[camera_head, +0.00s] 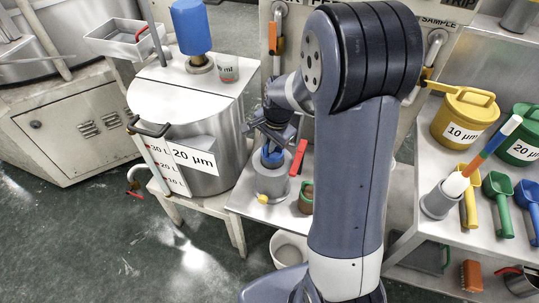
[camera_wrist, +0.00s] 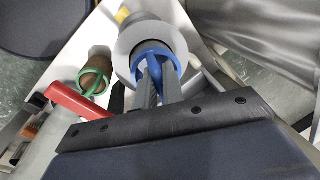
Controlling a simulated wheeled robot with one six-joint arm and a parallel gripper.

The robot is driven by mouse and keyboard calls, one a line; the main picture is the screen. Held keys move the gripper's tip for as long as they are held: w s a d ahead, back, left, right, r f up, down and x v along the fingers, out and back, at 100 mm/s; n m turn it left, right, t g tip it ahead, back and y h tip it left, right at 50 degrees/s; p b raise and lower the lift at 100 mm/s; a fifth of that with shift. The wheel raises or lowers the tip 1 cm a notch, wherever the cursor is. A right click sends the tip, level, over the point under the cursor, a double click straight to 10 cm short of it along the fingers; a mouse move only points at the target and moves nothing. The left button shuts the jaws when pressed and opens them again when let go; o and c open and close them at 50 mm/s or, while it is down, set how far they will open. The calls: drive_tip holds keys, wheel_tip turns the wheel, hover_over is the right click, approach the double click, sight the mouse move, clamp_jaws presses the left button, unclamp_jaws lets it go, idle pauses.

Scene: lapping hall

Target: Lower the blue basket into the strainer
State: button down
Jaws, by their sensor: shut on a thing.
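The blue basket (camera_head: 272,158) is at the mouth of the grey cylindrical strainer (camera_head: 271,183), which stands on the bench left of my arm. In the wrist view, the blue basket (camera_wrist: 156,51) shows as a blue ring within the strainer's outline (camera_wrist: 127,40), off toward its lower right. My gripper (camera_wrist: 157,78) is shut on the basket, above the strainer; it also shows in the head view (camera_head: 271,148). How deep the basket sits, and whether it touches the strainer wall, I cannot tell. My fingers hide part of the basket.
A red-handled tool (camera_head: 299,157) and a brown cup with a green handle (camera_head: 306,197) are close on the strainer's right. A large steel tank (camera_head: 215,165) stands left. A white bucket (camera_head: 290,247) is below. Yellow (camera_head: 466,118) and green containers are on the right bench.

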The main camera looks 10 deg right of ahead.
sight(269, 155)
drive_tip(key=shift+f, duration=2.4)
drive_tip(key=shift+f+b, duration=0.15)
drive_tip(key=shift+b, duration=0.2)
drive_tip(key=c, duration=1.5)
unclamp_jaws()
drive_tip(key=r, duration=0.4)
drive_tip(key=s+d+r+p, duration=0.1)
drive_tip(key=r, duration=0.3)
drive_tip(key=s+r, duration=0.1)
drive_tip(key=r, duration=0.3)
drive_tip(key=shift+d+r, duration=0.1)
drive_tip(key=shift+d, duration=0.05)
